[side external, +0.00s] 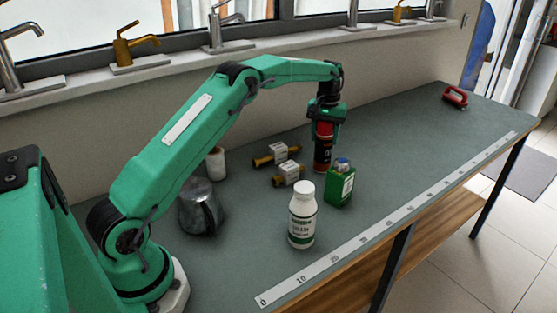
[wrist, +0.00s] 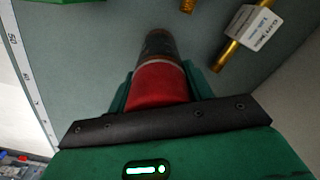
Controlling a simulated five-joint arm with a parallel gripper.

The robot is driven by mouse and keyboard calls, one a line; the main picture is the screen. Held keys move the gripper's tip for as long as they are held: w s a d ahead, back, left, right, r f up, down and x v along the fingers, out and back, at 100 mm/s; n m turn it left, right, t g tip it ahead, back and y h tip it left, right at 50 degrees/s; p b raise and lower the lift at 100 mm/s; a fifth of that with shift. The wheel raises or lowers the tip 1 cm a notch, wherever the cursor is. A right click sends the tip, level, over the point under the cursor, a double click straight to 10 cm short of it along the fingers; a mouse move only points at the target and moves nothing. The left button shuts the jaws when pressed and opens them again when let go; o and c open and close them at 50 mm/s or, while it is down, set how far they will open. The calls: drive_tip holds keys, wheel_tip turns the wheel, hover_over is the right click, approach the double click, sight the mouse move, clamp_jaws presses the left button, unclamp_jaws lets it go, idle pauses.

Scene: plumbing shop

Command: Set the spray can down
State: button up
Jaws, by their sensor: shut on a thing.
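The spray can (side external: 323,150) is a red and black cylinder, upright in the side view. My gripper (side external: 326,121) is shut on its upper part from above. The can's base is at or very near the grey-green tabletop; I cannot tell whether it touches. In the wrist view the can (wrist: 158,82) extends away between the fingers of my gripper (wrist: 157,92), with its red part closest and a dark part beyond.
A white bottle (side external: 302,218), a metal jug (side external: 200,208) and a white cup (side external: 216,163) stand further left.

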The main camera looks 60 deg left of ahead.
drive_tip(key=shift+f, duration=0.1)
drive_tip(key=o, duration=1.1)
drive_tip(key=shift+o, duration=0.2)
wheel_tip(320, 180, up, 12)
drive_tip(key=shift+f, duration=0.1)
drive_tip(key=shift+r, duration=0.2)
idle(0.4)
